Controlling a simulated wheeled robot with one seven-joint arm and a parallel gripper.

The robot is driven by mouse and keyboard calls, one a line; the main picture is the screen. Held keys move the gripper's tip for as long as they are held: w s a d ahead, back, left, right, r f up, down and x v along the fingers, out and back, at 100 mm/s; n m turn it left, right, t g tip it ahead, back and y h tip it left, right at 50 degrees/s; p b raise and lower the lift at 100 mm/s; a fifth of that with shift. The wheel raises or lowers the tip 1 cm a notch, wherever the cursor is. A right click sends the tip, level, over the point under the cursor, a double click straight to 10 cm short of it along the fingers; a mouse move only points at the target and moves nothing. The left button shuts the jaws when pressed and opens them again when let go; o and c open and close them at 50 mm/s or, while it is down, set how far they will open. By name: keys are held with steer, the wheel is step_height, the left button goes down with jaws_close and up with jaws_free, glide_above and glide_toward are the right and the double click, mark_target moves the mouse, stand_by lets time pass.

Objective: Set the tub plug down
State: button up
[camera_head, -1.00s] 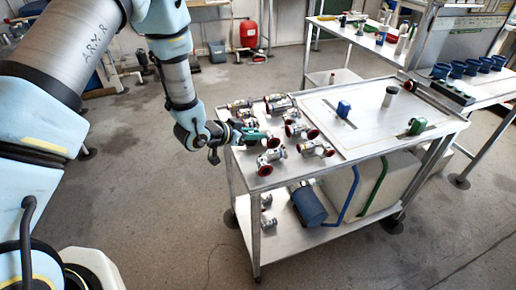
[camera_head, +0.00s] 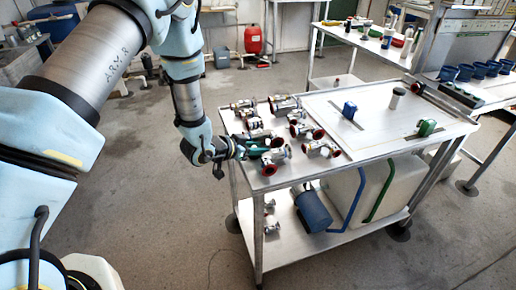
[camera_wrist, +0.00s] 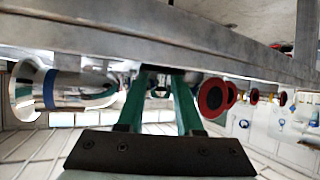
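My gripper (camera_head: 258,146) reaches over the left edge of the metal cart (camera_head: 322,172), low among the metal fittings. Its two green fingers also show in the wrist view (camera_wrist: 160,80), with a narrow gap between them and a dark patch at their tips. I cannot tell whether that patch is a held thing or something behind. I cannot make out the tub plug for certain in either view. A fitting with a red-brown end (camera_head: 275,160) lies close to the fingers at the cart's front left corner.
Several fittings (camera_head: 304,130) crowd the cart's left part. A blue piece (camera_head: 350,109), a green piece (camera_head: 426,128) and a grey cylinder (camera_head: 397,97) stand on the right part. A white tub (camera_head: 350,186) and a blue container (camera_head: 313,208) are on the lower shelf.

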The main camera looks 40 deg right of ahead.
steer(key=shift+r, duration=0.1)
steer(key=shift+r+p, duration=0.2)
steer(key=shift+p, duration=0.1)
steer(key=b+v, duration=0.3)
steer(key=v, duration=0.8)
steer(key=shift+a, duration=0.45)
steer(key=shift+w+r, duration=0.1)
